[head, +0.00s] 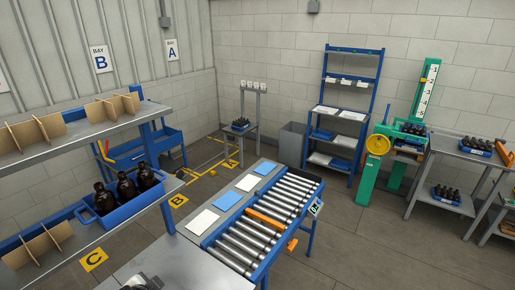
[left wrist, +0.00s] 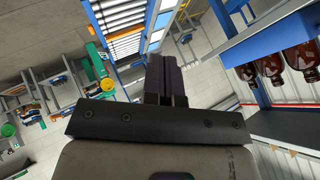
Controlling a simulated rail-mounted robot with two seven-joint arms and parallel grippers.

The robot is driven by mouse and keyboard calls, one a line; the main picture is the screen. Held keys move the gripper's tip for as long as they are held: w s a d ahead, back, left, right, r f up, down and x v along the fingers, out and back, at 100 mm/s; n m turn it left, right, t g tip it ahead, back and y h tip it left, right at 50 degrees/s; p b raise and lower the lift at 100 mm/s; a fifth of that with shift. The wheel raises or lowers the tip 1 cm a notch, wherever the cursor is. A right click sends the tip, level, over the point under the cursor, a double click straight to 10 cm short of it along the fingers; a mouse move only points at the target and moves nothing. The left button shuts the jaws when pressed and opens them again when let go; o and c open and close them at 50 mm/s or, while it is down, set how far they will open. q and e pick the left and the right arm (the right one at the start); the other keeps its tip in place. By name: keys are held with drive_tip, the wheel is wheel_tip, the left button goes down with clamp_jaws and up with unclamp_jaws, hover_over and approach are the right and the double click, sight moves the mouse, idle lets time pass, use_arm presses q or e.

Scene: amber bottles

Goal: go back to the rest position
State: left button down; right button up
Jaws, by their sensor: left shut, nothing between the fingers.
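My left gripper (left wrist: 168,78) shows in the left wrist view with its dark fingers together and nothing between them. It is in the air, apart from the bottles and the conveyor. The amber bottles (head: 127,188) stand upright in a blue tray (head: 106,231) on the left rack in the head view. Bottles also show at the right of the tilted left wrist view (left wrist: 299,58). My right gripper is in neither view.
The roller conveyor (head: 238,243) with an orange bar (head: 264,219) stands in the middle. The rack's upper shelf (head: 75,137) holds cardboard dividers. A green column (head: 425,92) and a side table (head: 470,147) with bottle crates stand at right. Floor is open right of the conveyor.

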use_arm(q)
drive_tip(key=s+d+n+t+h+p, duration=0.1)
drive_tip(key=s+d+n+p, duration=0.3)
drive_tip(key=s, duration=0.6)
drive_tip(key=s+d+f+g, duration=0.1)
drive_tip(key=s+f+g, duration=0.1)
drive_tip(key=s, duration=0.4)
drive_tip(key=s+d+f+g+p, duration=0.1)
drive_tip(key=s+f+g, duration=0.1)
drive_tip(key=s+f, duration=0.2)
drive_tip(key=s+d+f+n+g+h+p, duration=0.1)
drive_tip(key=s+d+f, duration=0.1)
drive_tip(key=s, duration=0.8)
drive_tip(key=shift+f+g, duration=0.4)
drive_tip(key=shift+f, duration=0.45)
